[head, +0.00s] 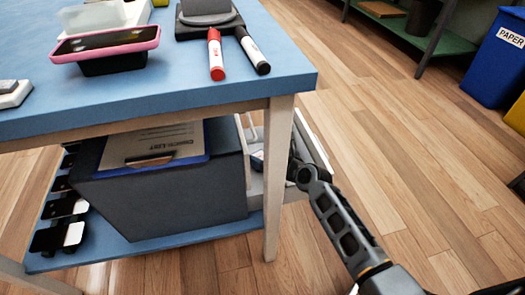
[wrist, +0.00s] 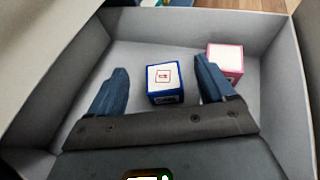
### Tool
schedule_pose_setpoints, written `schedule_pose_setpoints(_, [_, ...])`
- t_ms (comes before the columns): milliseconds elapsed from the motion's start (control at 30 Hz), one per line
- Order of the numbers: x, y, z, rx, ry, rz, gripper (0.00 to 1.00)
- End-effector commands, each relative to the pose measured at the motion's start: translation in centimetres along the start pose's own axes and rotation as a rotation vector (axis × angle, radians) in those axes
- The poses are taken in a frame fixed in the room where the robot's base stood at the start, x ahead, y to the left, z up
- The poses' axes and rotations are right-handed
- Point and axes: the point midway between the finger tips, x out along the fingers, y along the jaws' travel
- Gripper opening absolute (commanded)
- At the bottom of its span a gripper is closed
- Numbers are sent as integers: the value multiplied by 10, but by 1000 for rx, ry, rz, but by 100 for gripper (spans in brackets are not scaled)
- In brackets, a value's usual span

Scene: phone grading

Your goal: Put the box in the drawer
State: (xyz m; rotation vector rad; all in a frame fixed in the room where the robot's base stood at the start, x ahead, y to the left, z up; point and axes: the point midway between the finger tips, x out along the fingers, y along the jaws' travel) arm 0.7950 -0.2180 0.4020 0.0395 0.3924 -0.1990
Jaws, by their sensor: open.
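In the wrist view a small box (wrist: 165,84) with blue edges and a white top with a red square mark stands on the floor of the open grey drawer (wrist: 279,85). My gripper (wrist: 160,65) is open inside the drawer, one finger on each side of this box, with a visible gap on both sides. A second box (wrist: 226,60), pink and white, stands just beyond the right finger. In the head view the pulled-out drawer (head: 316,145) shows at the table's right side; the table leg hides my fingertips.
The blue table (head: 170,88) holds a pink-rimmed phone (head: 105,42), a red marker (head: 216,55) and a black-and-white marker (head: 253,50). A clipboard (head: 150,145) lies on the dark cabinet below. The floor at right is clear up to the blue paper bin (head: 495,60).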

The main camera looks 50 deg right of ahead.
Motion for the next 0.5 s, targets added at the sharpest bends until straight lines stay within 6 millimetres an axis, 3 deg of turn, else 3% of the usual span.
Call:
schedule_pose_setpoints(33, [-15,0,4,0,2,0,82])
schedule_pose_setpoints(200, [-52,0,4,-1,1,-1,82])
schedule_pose_setpoints(500, [-92,0,2,0,-1,0,82])
